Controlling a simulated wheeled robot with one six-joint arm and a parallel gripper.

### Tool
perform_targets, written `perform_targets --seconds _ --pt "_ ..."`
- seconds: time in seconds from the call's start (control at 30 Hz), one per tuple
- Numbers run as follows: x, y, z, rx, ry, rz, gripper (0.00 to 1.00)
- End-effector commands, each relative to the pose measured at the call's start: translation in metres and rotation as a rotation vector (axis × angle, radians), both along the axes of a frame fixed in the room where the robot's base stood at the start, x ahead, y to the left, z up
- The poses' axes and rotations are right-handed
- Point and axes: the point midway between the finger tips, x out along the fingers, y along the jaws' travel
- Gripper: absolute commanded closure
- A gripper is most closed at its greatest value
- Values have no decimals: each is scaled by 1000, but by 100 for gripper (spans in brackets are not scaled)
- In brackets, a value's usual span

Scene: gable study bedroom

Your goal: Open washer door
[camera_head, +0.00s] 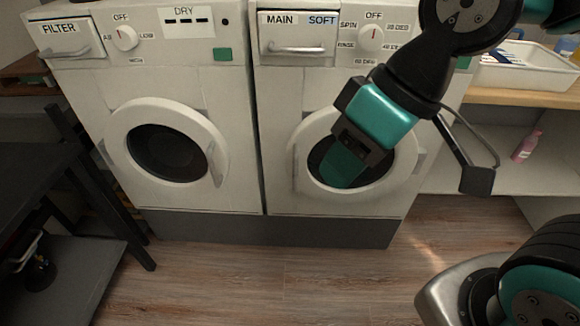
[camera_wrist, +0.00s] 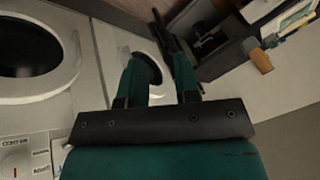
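The washer is the right white machine, labelled MAIN and SOFT. Its round door (camera_head: 308,140) looks closed, with a white ring around dark glass; it also shows at the left of the wrist view (camera_wrist: 72,48). Pale upright pieces sit at the ring's left edge (camera_head: 295,166) and right edge (camera_head: 419,161); which is the handle I cannot tell. My gripper (camera_head: 342,168) is in front of the door glass, pointing down and left, and hides part of the door. In the wrist view its two fingers (camera_wrist: 158,78) are apart with nothing held between them.
A dryer (camera_head: 160,85) with a closed round door stands directly left of the washer. A dark table (camera_head: 50,170) stands at the left. At the right, a shelf (camera_head: 520,97) carries a white tray (camera_head: 510,84), with a pink bottle (camera_head: 526,147) below. The wooden floor ahead is clear.

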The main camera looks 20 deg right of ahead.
Motion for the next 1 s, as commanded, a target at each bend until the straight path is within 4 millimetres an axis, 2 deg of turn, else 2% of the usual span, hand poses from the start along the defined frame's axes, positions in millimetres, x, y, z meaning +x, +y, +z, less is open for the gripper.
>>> perform_targets --seconds 0.03,0.2,0.37,0.57,0.8,1.0 --pt "10 2 -41 26 -35 -15 71" --pt "48 7 -107 128 -198 -68 71" --pt "84 6 -162 206 -359 -125 71" --pt "126 -6 -225 280 -571 -210 71" --pt "169 -32 -297 330 -833 -325 71" --pt "194 -62 -345 341 -1041 -426 71"
